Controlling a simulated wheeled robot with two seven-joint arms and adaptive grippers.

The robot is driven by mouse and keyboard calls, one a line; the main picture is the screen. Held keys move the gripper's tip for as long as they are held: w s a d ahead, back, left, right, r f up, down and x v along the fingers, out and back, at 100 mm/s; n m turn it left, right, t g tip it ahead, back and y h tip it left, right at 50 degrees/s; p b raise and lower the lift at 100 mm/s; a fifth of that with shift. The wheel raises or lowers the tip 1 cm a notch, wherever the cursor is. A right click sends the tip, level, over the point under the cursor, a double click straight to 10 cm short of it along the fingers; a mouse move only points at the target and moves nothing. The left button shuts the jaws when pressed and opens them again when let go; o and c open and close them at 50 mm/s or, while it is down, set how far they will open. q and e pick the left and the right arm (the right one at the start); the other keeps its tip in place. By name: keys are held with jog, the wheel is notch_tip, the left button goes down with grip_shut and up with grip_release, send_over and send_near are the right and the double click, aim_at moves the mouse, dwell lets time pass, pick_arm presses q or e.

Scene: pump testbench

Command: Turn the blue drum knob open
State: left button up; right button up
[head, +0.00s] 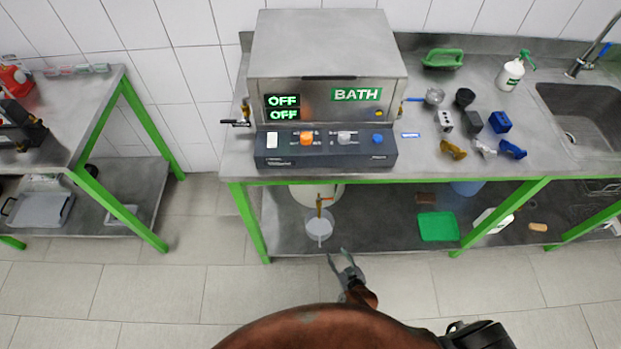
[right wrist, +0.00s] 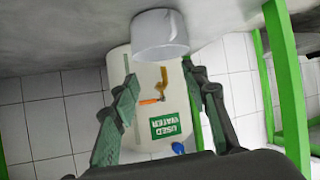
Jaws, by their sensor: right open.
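A white drum stands under the bench; its side shows in the head view (head: 299,193) and in the right wrist view (right wrist: 150,75), which looks upside down. The blue drum knob (right wrist: 178,147) shows low in the right wrist view, beside the green USED WATER label (right wrist: 170,128). It is partly cut off by the gripper body and cannot be made out in the head view. My right gripper (head: 338,254) is open and empty, in front of the lower shelf and apart from the drum. Its fingers (right wrist: 160,78) frame the drum in the wrist view. My left gripper is not in view.
A brass tap with an orange handle (right wrist: 151,101) is on the drum, above a whitish cup (right wrist: 160,37) on the lower shelf. A green bench leg (head: 247,225) stands left of the drum. A green box (head: 438,226) lies farther right. The floor in front is clear.

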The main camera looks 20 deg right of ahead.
jog(key=w+a+r+m+t+h+b, duration=0.2)
jog(key=w+r+t+h+b, duration=0.15)
jog(key=w+r, duration=0.75)
jog(key=w+a+r+m+t+h+b, duration=0.2)
jog(key=w+r+m+b, duration=0.15)
jog(key=w+r, duration=0.65)
jog(key=shift+n, duration=0.35)
jog(key=w+b, duration=0.1)
jog(key=w, duration=0.2)
jog(key=w+d+f+b, duration=0.1)
jog(key=w, duration=0.2)
jog(key=w+d+f+b, duration=0.1)
jog(key=w, duration=0.1)
jog(key=shift+w, duration=0.4)
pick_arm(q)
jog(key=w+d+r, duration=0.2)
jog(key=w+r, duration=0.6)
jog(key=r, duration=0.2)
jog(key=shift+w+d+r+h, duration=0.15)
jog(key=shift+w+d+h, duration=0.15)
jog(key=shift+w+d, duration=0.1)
pick_arm(e)
jog(key=shift+w+d, duration=0.1)
jog(key=shift+w, duration=0.15)
jog(key=shift+c, duration=0.6)
jog(key=c, duration=1)
grip_shut()
jog(key=shift+r, duration=0.1)
